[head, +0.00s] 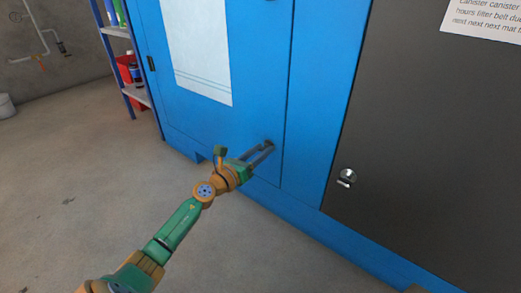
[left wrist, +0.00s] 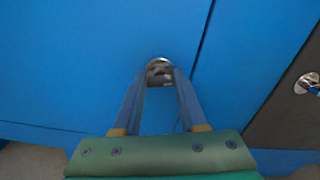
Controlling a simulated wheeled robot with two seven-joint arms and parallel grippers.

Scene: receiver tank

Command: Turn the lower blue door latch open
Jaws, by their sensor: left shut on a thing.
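The blue cabinet door (head: 215,120) fills the middle of the head view, with a white sheet on it. The lower latch (left wrist: 159,71) is a small round metal piece on the blue door, near the door's right seam. My left gripper (head: 268,147) reaches the latch from the left, and its fingertips meet it. In the left wrist view, my left gripper (left wrist: 160,78) has one finger on each side of the latch and is shut on it. The fingers partly hide the latch, so its turn angle is hard to tell.
A dark grey panel (head: 430,150) with a silver latch (head: 347,177) stands to the right; that latch also shows in the left wrist view (left wrist: 307,84). A shelf (head: 118,32) with a red bin and bottles stands at the back left. The concrete floor (head: 80,160) is clear.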

